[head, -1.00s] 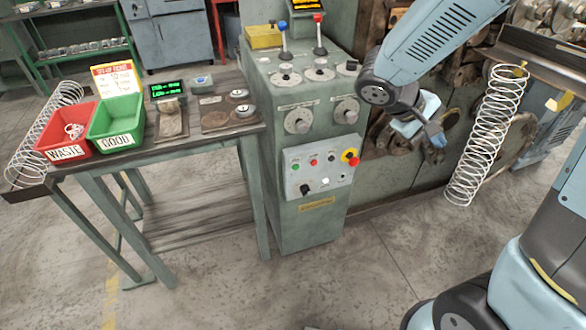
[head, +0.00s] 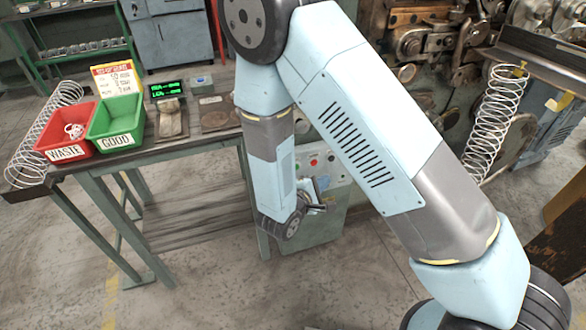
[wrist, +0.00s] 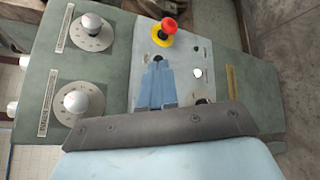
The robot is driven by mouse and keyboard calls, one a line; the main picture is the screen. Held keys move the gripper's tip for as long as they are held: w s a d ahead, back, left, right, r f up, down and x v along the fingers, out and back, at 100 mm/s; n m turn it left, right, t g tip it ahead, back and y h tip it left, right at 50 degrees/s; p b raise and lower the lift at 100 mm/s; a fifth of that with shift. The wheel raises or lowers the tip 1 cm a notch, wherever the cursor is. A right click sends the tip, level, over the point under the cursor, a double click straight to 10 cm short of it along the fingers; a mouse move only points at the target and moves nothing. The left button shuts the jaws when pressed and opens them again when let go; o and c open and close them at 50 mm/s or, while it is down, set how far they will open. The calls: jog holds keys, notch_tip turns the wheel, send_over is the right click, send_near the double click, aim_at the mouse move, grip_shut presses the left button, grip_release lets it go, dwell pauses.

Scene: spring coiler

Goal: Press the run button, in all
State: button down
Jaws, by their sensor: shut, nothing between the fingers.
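The control panel (head: 335,172) is on the front of the green machine cabinet. A red button (head: 314,162) shows on it in the head view. In the wrist view, the panel (wrist: 205,52) carries a red mushroom knob on a yellow base (wrist: 169,26) and a small white button (wrist: 197,72). I cannot tell whether the fingertips touch the panel.
Two round dial knobs (wrist: 91,22) (wrist: 75,103) sit on the cabinet beside the panel. A table at left holds a red waste bin (head: 67,132) and a green good bin (head: 116,122). A coiled spring (head: 492,115) hangs at right. Floor in front is clear.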

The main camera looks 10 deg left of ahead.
jog(key=s+a+f+n+t+y, duration=0.1)
jog(key=s+a+f+n+y, duration=0.1)
jog(key=f, duration=0.3)
jog(key=shift+s+a+y, duration=0.35)
jog(key=shift+a+y, duration=0.05)
jog(key=shift+a, duration=0.4)
jog(key=w+a, duration=0.4)
jog(key=w, duration=0.3)
jog(key=shift+w+a, duration=0.3)
jog(key=shift+w, duration=0.15)
dwell(1.5)
jog(key=shift+w+a, duration=0.2)
jog(key=shift+w, duration=0.05)
